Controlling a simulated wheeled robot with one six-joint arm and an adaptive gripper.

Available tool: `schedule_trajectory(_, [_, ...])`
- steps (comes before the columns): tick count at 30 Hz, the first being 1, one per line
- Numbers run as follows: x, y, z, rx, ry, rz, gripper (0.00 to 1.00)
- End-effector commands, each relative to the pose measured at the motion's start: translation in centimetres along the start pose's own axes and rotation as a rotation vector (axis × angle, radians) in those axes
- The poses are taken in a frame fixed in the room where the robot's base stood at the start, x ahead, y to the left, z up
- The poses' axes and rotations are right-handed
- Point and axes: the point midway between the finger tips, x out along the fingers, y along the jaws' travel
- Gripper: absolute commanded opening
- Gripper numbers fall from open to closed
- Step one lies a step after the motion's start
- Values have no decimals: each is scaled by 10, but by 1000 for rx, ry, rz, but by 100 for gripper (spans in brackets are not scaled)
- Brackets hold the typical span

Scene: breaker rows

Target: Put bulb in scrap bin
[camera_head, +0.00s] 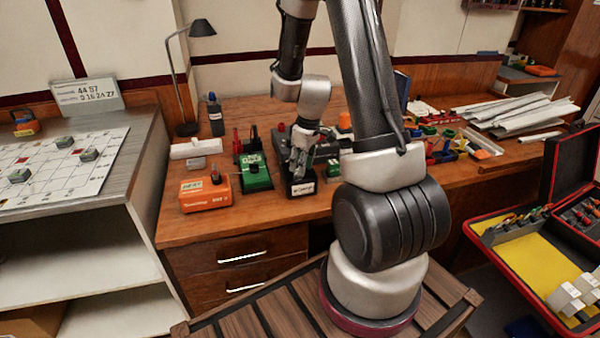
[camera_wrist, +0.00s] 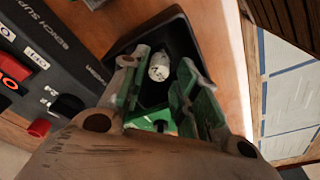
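A small black bin with a white label (camera_head: 302,188) stands near the front edge of the wooden bench. In the wrist view, its dark rim (camera_wrist: 188,32) surrounds the area under my fingers. The bulb, a pale short cylinder (camera_wrist: 159,67), shows between my two fingertips against the dark inside of the bin. Dark gaps show between the bulb and both fingers; its exact height in the bin is hard to tell. My gripper (camera_wrist: 164,66) is open, pointing down over the bin. In the head view, my gripper (camera_head: 300,160) hides much of the bin's opening, and the bulb cannot be made out.
A green device (camera_head: 256,176) and an orange box (camera_head: 205,194) stand left of the bin. A dark bench supply (camera_wrist: 50,75) lies close on the left in the wrist view. Several coloured small bins (camera_head: 445,150) are at the right. The bench edge is close in front.

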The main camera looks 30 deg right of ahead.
Motion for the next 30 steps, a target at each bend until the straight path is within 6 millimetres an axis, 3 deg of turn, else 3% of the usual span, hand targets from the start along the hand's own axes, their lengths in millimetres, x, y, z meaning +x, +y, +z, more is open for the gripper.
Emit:
schedule_trajectory(6, [-50,0,0,0,3,4,31])
schedule_trajectory(14, [-82,-1,0,4,3,3,31])
schedule_trajectory(17, [-105,-10,0,24,17,14,31])
schedule_trajectory(23, [-191,-58,19,140,75,56,31])
schedule_trajectory(27, [-243,-97,51,250,123,85,31])
schedule_trajectory(30, [-268,-121,78,326,158,102,31])
